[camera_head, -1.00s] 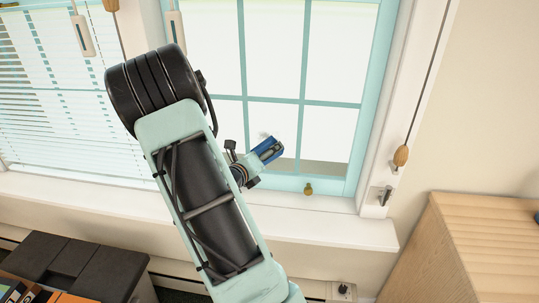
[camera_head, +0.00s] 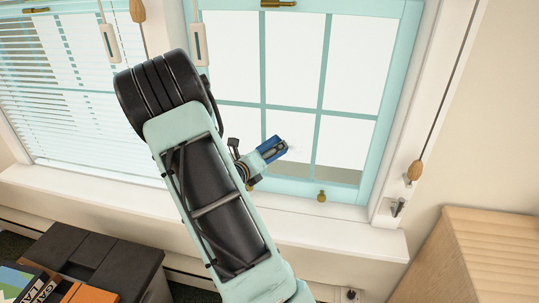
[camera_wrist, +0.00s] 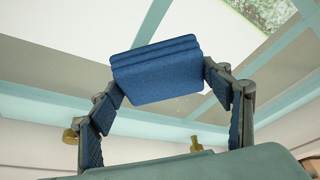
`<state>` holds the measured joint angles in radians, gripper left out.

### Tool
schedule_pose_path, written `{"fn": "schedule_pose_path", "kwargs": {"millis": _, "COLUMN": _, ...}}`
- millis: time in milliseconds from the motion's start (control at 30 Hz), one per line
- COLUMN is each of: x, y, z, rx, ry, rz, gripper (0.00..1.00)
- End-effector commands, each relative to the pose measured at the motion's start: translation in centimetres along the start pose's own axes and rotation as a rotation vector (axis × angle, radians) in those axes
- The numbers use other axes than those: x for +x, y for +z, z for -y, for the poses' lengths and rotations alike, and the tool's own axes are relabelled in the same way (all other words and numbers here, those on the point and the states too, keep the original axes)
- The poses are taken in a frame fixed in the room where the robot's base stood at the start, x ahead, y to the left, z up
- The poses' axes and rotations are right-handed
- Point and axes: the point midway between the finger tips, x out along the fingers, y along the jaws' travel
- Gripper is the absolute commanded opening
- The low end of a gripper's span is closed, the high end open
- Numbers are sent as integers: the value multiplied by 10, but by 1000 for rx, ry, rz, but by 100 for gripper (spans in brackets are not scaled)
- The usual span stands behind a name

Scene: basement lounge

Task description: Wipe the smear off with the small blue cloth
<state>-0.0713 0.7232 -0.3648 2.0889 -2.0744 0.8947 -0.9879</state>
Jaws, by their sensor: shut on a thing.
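The small blue cloth (camera_wrist: 157,68) is a folded pad, held between the fingertips of my gripper (camera_wrist: 165,82) in the wrist view. In the head view the cloth (camera_head: 273,147) is at the tip of my gripper (camera_head: 268,152), in front of the lower part of the window (camera_head: 345,90). A faint whitish smear (camera_head: 291,145) shows on the pane just right of the cloth; its full extent is hard to see. Whether the cloth touches the glass, I cannot tell.
Teal bars and the window frame (camera_head: 387,100) surround the panes. A brass knob (camera_head: 321,196) sits on the lower rail above the white sill (camera_head: 350,230). Blinds (camera_head: 70,110) hang at left. A wooden cabinet (camera_head: 490,250) stands at right, a dark storage unit (camera_head: 95,255) at lower left.

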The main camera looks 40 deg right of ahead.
Motion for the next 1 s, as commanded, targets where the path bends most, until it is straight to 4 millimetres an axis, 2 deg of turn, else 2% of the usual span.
{"fn": "schedule_pose_path", "kwargs": {"millis": 1000, "x": 20, "y": -44, "z": 50, "rx": 3, "ry": -4, "rz": -4, "gripper": 52}}
